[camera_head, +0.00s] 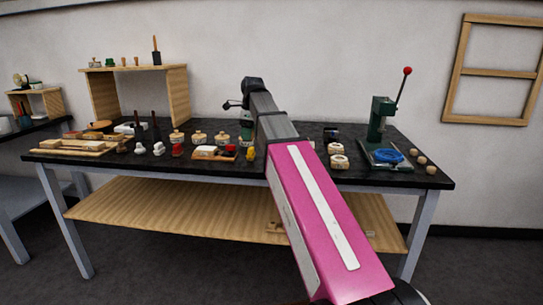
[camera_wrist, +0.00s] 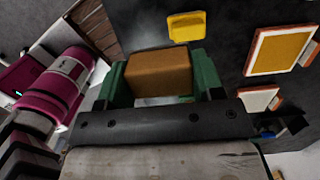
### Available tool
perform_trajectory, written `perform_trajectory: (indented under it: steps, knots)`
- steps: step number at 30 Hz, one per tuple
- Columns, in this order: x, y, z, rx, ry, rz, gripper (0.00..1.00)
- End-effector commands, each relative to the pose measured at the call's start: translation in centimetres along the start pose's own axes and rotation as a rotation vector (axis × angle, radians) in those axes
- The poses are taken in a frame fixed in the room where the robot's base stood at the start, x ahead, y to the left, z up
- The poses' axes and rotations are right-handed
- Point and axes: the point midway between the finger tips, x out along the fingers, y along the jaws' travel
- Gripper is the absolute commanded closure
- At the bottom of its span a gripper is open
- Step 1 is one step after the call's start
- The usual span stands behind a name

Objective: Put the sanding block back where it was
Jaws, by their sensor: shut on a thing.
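The sanding block, an orange-brown block (camera_wrist: 158,76), sits between the two green fingers of my gripper (camera_wrist: 157,68) in the wrist view. My gripper is shut on it, with a finger against each side. In the head view my gripper (camera_head: 247,130) is over the back middle of the black workbench (camera_head: 400,180), mostly behind my pink arm. The block itself is hidden there. I cannot tell whether it touches the bench.
In the wrist view a yellow piece (camera_wrist: 186,27) lies just beyond the block, and a yellow panel with a pale rim (camera_wrist: 282,50) is to the right. Several jars, brushes and small blocks crowd the bench left of my arm. A green press (camera_head: 380,125) stands at right.

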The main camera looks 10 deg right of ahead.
Motion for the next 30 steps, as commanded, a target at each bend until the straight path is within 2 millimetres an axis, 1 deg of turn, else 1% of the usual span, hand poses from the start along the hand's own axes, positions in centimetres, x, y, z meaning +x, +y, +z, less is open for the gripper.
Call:
perform_trajectory:
  steps: [1, 6, 9, 13, 18, 22, 30]
  knots:
    - [0.6, -0.3, -1.2, 0.005, 0.001, 0.001, 0.65]
    - [2.2, -1.7, -4.5, 0.003, 0.000, 0.001, 0.65]
    - [3.1, -2.5, -6.5, 0.003, 0.001, 0.001, 0.65]
    - [4.0, -3.3, -8.4, 0.002, 0.000, 0.000, 0.65]
    - [4.6, -3.8, -9.5, 0.000, 0.000, 0.000, 0.65]
    - [5.3, -3.8, -9.7, -0.001, 0.000, 0.001, 0.65]
    - [8.5, -3.7, -10.1, -0.001, 0.000, 0.002, 0.65]
